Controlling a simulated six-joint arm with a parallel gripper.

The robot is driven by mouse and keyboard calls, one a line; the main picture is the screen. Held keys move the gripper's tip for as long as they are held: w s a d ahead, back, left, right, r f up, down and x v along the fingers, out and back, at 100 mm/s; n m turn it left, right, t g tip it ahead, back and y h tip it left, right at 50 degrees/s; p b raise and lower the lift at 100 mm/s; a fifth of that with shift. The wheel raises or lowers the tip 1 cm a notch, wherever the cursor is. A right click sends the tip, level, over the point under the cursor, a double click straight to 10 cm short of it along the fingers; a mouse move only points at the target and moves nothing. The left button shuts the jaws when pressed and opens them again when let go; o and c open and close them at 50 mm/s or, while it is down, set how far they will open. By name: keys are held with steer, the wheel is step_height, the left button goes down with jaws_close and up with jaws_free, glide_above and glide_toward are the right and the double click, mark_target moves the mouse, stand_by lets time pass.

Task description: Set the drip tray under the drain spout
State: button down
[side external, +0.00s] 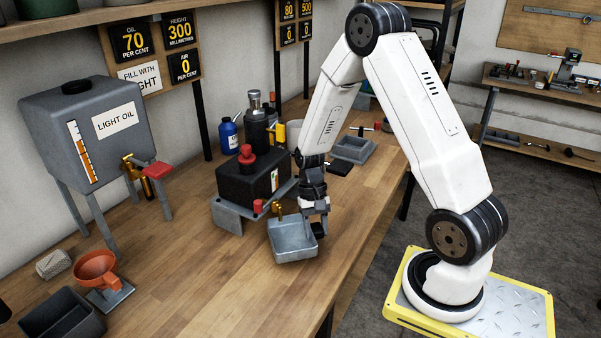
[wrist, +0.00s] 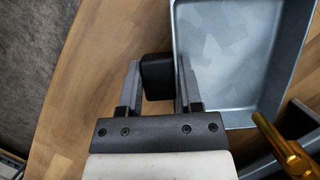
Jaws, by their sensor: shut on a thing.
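The drip tray (side external: 290,243) is a shallow grey metal tray with a black grip block. It also shows in the wrist view (wrist: 228,60), empty inside. My gripper (side external: 319,228) is at its right side, shut on the tray's black block (wrist: 157,72), which sits between my fingers. The brass drain spout (side external: 277,208) sticks out from the dark box unit (side external: 250,178) at the tray's back edge. In the wrist view the spout's tip (wrist: 262,122) overlaps the tray's lower right rim. I cannot tell whether the tray touches the bench.
The box stands on a grey metal stand (side external: 232,216) close behind the tray. A light oil tank (side external: 90,130), orange funnel (side external: 97,268) and dark bin (side external: 62,316) are on the left. Bottles (side external: 228,135) stand behind.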

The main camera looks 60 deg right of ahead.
steer(key=w, duration=0.3)
steer(key=shift+f, duration=0.75)
steer(key=shift+f, duration=0.15)
steer(key=shift+c, duration=1.4)
jaws_free()
steer(key=v, duration=1.2)
steer(key=shift+s, duration=0.1)
